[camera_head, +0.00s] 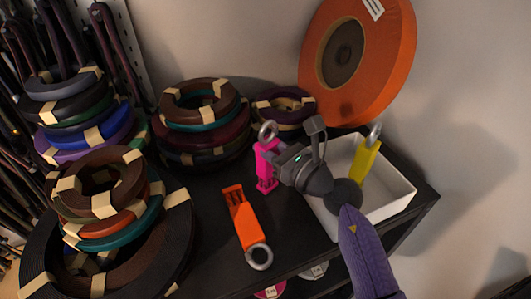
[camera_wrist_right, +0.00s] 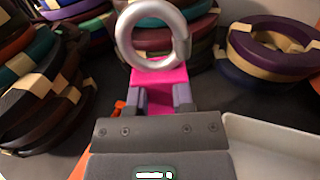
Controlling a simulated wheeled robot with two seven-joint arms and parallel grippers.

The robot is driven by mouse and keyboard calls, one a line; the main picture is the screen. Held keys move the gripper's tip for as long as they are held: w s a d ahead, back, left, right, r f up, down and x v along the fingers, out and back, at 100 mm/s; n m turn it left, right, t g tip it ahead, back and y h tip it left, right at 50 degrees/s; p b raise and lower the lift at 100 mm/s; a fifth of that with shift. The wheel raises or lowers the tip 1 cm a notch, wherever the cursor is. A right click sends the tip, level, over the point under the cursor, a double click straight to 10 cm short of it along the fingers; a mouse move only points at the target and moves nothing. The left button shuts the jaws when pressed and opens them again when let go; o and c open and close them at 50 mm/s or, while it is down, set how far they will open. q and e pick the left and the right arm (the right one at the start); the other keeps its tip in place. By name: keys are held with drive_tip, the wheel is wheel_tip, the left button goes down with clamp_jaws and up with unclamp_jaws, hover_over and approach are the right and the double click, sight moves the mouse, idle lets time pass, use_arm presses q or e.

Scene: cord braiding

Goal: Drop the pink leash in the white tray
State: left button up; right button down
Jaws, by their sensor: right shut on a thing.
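The pink leash (camera_head: 265,165), a short pink piece with a metal ring at its top, is upright just left of the white tray. It also shows in the right wrist view (camera_wrist_right: 160,72), ring toward the top. My right gripper (camera_head: 277,163) is shut on the pink leash. In the right wrist view its fingers (camera_wrist_right: 160,98) sit on both sides of the pink part. The white tray (camera_head: 393,205) stands on the dark shelf, partly hidden by my right arm. A yellow leash (camera_head: 366,160) with a metal ring leans inside the tray. My left gripper is not in view.
An orange leash (camera_head: 243,217) with a ring lies on the dark shelf (camera_head: 214,254) in front. Stacks of taped coils (camera_head: 202,120) stand at the left and back. A large orange spool (camera_head: 384,62) leans on the wall behind the tray.

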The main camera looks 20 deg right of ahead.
drive_tip(key=shift+s+r, duration=0.1)
drive_tip(key=c, duration=0.9)
unclamp_jaws()
drive_tip(key=shift+f, duration=0.2)
drive_tip(key=o, duration=0.4)
drive_tip(key=shift+r, duration=0.1)
